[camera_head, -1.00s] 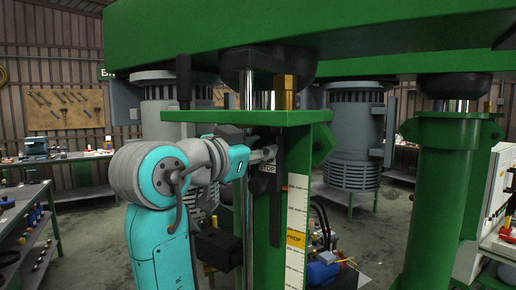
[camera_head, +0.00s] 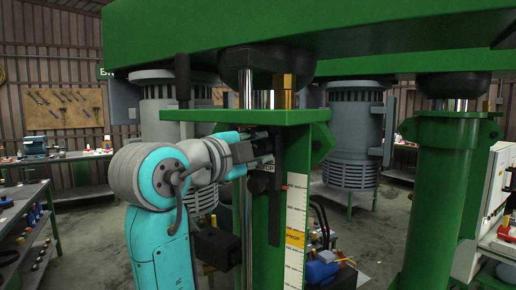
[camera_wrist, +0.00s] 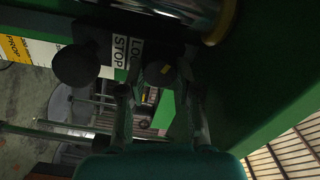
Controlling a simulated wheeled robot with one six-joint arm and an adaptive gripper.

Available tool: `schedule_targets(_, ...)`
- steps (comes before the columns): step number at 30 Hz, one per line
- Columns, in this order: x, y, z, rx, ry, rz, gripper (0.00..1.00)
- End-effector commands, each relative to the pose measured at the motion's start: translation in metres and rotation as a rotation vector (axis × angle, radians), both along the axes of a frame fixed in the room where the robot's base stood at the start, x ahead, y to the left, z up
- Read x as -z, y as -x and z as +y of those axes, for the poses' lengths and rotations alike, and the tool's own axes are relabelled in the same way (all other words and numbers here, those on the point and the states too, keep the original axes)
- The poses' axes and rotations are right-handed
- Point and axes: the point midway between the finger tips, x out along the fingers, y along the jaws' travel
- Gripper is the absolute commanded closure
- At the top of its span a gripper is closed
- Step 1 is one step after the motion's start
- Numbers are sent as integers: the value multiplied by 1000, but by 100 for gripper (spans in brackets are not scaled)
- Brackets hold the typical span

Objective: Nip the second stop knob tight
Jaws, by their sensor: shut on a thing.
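Two dark round stop knobs sit by a white LOCK STOP label (camera_wrist: 127,52) on the green column. In the wrist view one knob (camera_wrist: 160,72), with a small yellow mark, lies between the fingertips of my gripper (camera_wrist: 160,92). My gripper is shut on this knob. The other knob (camera_wrist: 75,65) stands free to the left. The gripped knob is hard to make out there, among the fingers and dark parts.
The green column (camera_head: 262,225) carries a white and yellow scale (camera_head: 296,235). A green plate (camera_head: 245,116) and a large green beam (camera_head: 300,35) lie above my arm. A shiny rod (camera_wrist: 200,18) is close to the gripped knob. A black box (camera_head: 217,247) hangs below my wrist.

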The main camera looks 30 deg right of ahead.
Motion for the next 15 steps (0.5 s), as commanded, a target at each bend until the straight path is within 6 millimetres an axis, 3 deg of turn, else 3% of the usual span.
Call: schedule_targets(15,1,0,0,0,-187,-403,100)
